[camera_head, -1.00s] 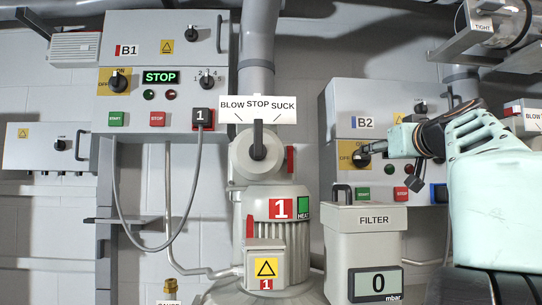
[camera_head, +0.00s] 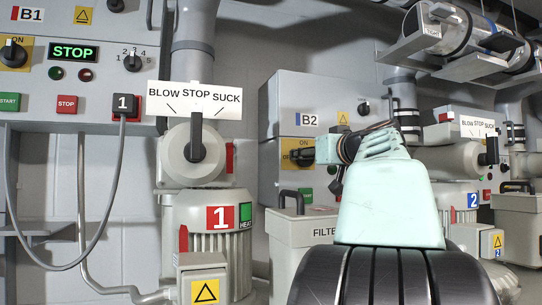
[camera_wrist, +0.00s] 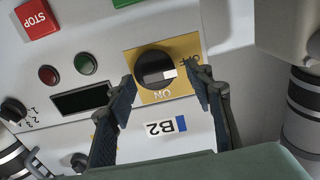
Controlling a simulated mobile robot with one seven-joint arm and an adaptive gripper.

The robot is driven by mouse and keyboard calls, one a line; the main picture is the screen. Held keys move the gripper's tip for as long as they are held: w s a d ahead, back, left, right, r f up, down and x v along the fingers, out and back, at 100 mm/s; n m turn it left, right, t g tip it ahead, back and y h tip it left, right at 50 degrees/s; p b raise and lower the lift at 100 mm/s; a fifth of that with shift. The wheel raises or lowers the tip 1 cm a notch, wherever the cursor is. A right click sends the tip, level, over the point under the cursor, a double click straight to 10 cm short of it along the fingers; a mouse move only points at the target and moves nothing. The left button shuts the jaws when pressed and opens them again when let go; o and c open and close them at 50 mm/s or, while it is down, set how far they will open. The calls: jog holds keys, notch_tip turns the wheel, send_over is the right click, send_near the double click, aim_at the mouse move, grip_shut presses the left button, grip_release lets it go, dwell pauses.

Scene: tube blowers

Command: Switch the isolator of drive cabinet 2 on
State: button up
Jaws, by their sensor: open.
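Drive cabinet 2 (camera_head: 285,90), labelled B2, stands right of the middle in the head view. Its isolator (camera_head: 303,157) is a black rotary knob on a yellow plate at the cabinet's lower left. In the wrist view, seen upside down, the isolator knob (camera_wrist: 153,66) has its white mark pointing right, towards OFF; ON is printed below it. My gripper (camera_head: 322,154) is at the isolator in the head view, partly hidden by my wrist. In the wrist view my gripper (camera_wrist: 161,78) is open, one finger either side of the knob. Whether the fingers touch it is unclear.
The B2 display (camera_wrist: 85,101) is dark. A green and a red button (camera_wrist: 37,18) sit near the isolator. A filter box (camera_head: 300,235) stands below cabinet 2. Cabinet B1 (camera_head: 75,60) and blower 1 (camera_head: 215,222) are to the left; blower 2 (camera_head: 460,205) is to the right.

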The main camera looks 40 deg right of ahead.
jog(key=shift+c, duration=0.5)
jog(key=c, duration=1.1)
jog(key=shift+o, duration=0.2)
jog(key=shift+s+d+r+m+p, duration=0.15)
jog(key=shift+m+p, duration=0.35)
jog(key=shift+m, duration=2.45)
jog(key=shift+d+m+p, duration=0.2)
jog(key=shift+m+p, duration=0.3)
jog(key=shift+m, duration=2.4)
jog(key=shift+s+d+r+m+p, duration=0.15)
jog(key=shift+m+p, duration=0.35)
jog(key=shift+m, duration=2.45)
jog(key=shift+w+f+m, duration=0.1)
jog(key=shift+f+m, duration=0.05)
jog(key=shift+m, duration=0.15)
jog(key=o, duration=1.2)
jog(key=shift+c, duration=0.2)
